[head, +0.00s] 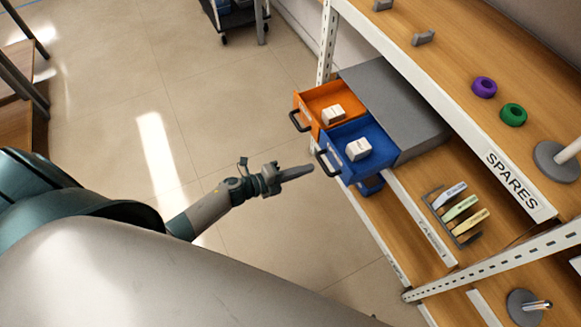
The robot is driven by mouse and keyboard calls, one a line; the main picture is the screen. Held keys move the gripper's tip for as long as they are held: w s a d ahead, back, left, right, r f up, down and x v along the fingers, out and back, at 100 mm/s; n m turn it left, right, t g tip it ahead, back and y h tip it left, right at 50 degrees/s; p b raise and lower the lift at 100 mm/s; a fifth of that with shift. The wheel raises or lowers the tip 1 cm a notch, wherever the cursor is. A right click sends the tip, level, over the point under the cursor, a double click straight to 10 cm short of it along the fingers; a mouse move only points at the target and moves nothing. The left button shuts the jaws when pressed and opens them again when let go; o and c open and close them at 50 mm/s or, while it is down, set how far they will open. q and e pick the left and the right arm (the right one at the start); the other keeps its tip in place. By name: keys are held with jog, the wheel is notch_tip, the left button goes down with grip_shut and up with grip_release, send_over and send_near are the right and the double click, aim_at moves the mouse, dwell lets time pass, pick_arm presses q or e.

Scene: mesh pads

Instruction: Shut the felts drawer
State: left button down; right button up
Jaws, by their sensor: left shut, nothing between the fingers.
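A grey drawer cabinet (405,105) stands on a wooden shelf at the right. An orange drawer (317,101) and a blue drawer (379,137) stick out of its front, side by side. Each has a dark handle. A white block (334,114) lies in the orange one and another white block (358,149) in the blue one. I cannot read which drawer is marked felts. My left gripper (309,169) is shut and empty, its tip just short of the blue drawer's handle (325,162), apparently not touching. My right gripper is out of view.
A white shelf upright (327,45) stands beyond the orange drawer. Purple (484,87) and green (513,114) rings lie on the upper shelf. The floor left of the drawers is clear.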

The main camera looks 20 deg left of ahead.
aim_at(333, 158)
pick_arm(q)
jog(key=shift+x, duration=1)
jog(key=shift+w+d+f, duration=0.1)
jog(key=shift+w+d, duration=0.15)
jog(key=shift+w, duration=0.05)
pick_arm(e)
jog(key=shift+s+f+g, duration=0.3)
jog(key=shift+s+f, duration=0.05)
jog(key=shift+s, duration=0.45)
